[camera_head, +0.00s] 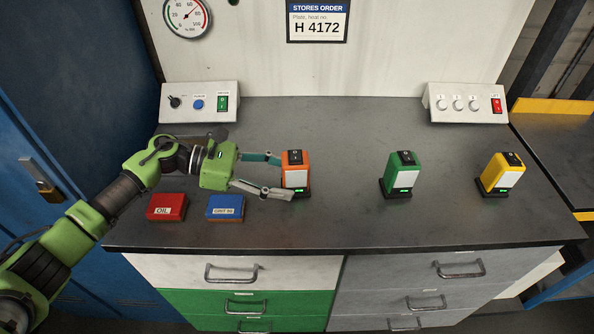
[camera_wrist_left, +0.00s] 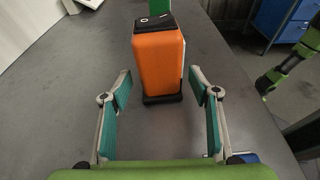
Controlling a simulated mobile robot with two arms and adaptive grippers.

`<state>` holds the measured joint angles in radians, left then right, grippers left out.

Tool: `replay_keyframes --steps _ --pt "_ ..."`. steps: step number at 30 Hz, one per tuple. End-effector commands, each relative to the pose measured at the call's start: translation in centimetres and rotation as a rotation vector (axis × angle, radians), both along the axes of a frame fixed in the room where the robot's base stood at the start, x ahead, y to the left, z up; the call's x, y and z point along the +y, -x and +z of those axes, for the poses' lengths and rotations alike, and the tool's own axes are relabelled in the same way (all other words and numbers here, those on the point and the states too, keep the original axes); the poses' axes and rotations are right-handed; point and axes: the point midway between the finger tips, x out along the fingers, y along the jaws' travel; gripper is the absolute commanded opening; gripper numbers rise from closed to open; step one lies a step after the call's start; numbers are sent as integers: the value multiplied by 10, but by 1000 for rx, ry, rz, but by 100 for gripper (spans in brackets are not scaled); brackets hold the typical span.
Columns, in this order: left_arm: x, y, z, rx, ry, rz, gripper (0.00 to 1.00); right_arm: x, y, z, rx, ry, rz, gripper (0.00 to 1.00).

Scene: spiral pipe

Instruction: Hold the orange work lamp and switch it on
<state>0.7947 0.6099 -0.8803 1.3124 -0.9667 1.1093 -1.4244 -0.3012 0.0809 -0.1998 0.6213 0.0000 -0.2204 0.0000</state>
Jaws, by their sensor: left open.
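The orange work lamp (camera_head: 295,168) stands upright on its black base on the grey bench, left of the middle. It has a black top with a switch, which also shows in the left wrist view on the lamp (camera_wrist_left: 159,62). I cannot tell the switch position. My left gripper (camera_head: 284,175) is open, with its fingertips reaching the lamp's left side. In the left wrist view the gripper (camera_wrist_left: 163,90) has one finger on each side of the lamp's lower body, with gaps visible. My right gripper is not in the head view.
A green lamp (camera_head: 403,172) and a yellow lamp (camera_head: 502,174) stand to the right. A red OIL box (camera_head: 167,207) and a blue box (camera_head: 225,207) lie below my left arm. Control boxes (camera_head: 200,103) (camera_head: 466,103) stand at the back. The bench between the lamps is clear.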

Motion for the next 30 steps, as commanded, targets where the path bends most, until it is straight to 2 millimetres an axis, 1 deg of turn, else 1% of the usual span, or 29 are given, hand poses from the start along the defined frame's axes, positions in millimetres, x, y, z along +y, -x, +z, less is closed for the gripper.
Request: replay_keyframes --steps 1,6,17,18,20,21,25,28,29,30 --pt "-6 0 -5 -2 0 -1 56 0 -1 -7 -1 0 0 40" --pt "-17 0 -7 0 0 -1 56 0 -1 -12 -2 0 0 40" --pt "-21 0 -7 0 0 0 56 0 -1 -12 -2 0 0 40" --pt "-21 0 -7 0 0 1 50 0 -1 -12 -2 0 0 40" --pt "-21 0 -7 0 0 0 35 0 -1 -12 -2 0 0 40" --pt "-21 0 -7 1 0 0 25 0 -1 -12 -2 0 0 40" --pt "-20 0 -7 1 0 1 25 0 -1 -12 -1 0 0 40" --pt "-20 0 -7 1 0 1 25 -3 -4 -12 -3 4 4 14" --pt "-20 0 -7 1 0 1 25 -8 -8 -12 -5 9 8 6" --pt "-20 0 -7 1 0 1 25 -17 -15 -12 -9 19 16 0"
